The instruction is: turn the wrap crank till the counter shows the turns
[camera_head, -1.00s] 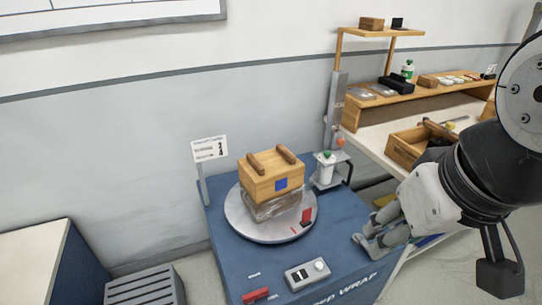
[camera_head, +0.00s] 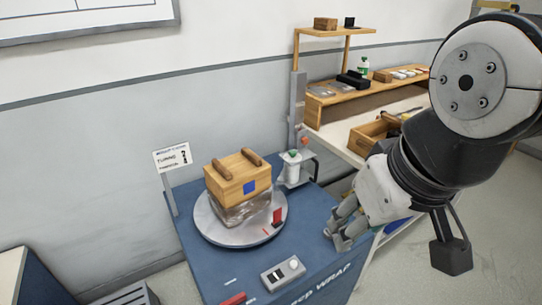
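A round grey turntable (camera_head: 214,234) lies on a blue wrap station (camera_head: 194,268). A wooden crate (camera_head: 236,179) with two handles and a blue square stands on it, its lower part in clear film (camera_head: 240,211). A red piece (camera_head: 277,217) stands at the turntable's right rim. A white sign (camera_head: 172,158) reads "TURNS"; its figures are too small to read surely. A grey control box (camera_head: 283,273) with a pale knob sits at the front. I cannot pick out the crank for sure. My gripper (camera_head: 338,236) is over the station's right edge, apart from the turntable, with its fingers apart and nothing between them.
A white roll holder with a green top (camera_head: 292,168) stands behind right of the turntable, beside a grey post (camera_head: 297,105). A bench with a wooden shelf (camera_head: 372,99) and an open wooden box (camera_head: 372,140) is at the right. A red item (camera_head: 233,299) lies at the front edge.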

